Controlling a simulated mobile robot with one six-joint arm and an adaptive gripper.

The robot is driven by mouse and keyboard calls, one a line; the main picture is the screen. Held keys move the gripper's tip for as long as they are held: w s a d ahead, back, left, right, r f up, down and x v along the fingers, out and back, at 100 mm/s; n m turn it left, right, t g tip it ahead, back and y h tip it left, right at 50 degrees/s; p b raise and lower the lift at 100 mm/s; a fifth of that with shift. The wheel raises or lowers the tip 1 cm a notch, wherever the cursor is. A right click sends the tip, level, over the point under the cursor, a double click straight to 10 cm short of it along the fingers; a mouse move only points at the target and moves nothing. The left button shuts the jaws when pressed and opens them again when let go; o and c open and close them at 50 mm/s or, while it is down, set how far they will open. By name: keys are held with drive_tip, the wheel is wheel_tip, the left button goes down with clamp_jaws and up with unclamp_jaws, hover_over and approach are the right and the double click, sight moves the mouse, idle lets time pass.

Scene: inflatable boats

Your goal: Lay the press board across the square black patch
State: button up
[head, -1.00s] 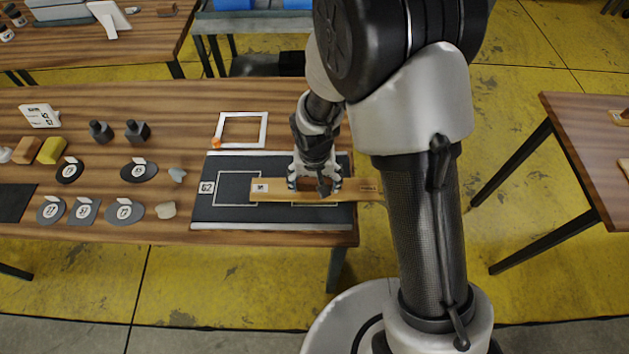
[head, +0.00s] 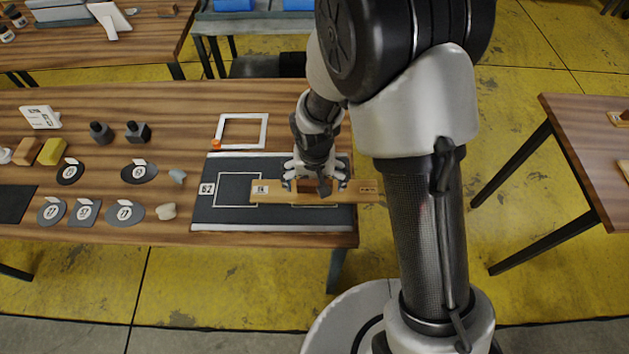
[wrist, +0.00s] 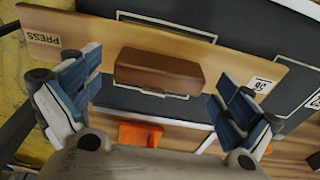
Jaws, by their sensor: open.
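The press board (head: 274,195) is a long light wooden plank with a brown block handle (wrist: 165,72). It lies lengthwise across the right part of the dark mat (head: 240,164), its right end past the mat's edge. The word PRESS (wrist: 38,39) shows at one end in the wrist view. My gripper (head: 316,184) is over the board, open, with its fingers apart on either side of the handle and gaps visible. A squarish dark patch (head: 84,213) lies on the table left of the mat. Whether a patch lies under the board is hidden.
A white frame with an orange corner (head: 242,131) lies behind the mat. Another table (head: 590,150) stands at right, across open floor.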

wheel_tip(320, 180, up, 11)
drive_tip(key=s+p, duration=0.2)
drive_tip(key=p, duration=0.1)
wheel_tip(320, 180, up, 8)
hover_over(315, 195)
drive_tip(key=s+d, duration=0.2)
drive_tip(key=d, duration=0.2)
drive_tip(key=s+d+r+t, duration=0.1)
drive_tip(key=s+d+r, duration=0.3)
drive_tip(key=s+r, duration=0.2)
drive_tip(key=s+d+r+t, duration=0.2)
drive_tip(key=s+d+r, duration=0.2)
drive_tip(key=s, duration=0.6)
wheel_tip(315, 195, up, 2)
drive_tip(key=shift+s+d+r, duration=0.15)
drive_tip(key=shift+d+r, duration=0.1)
drive_tip(key=shift+d, duration=0.05)
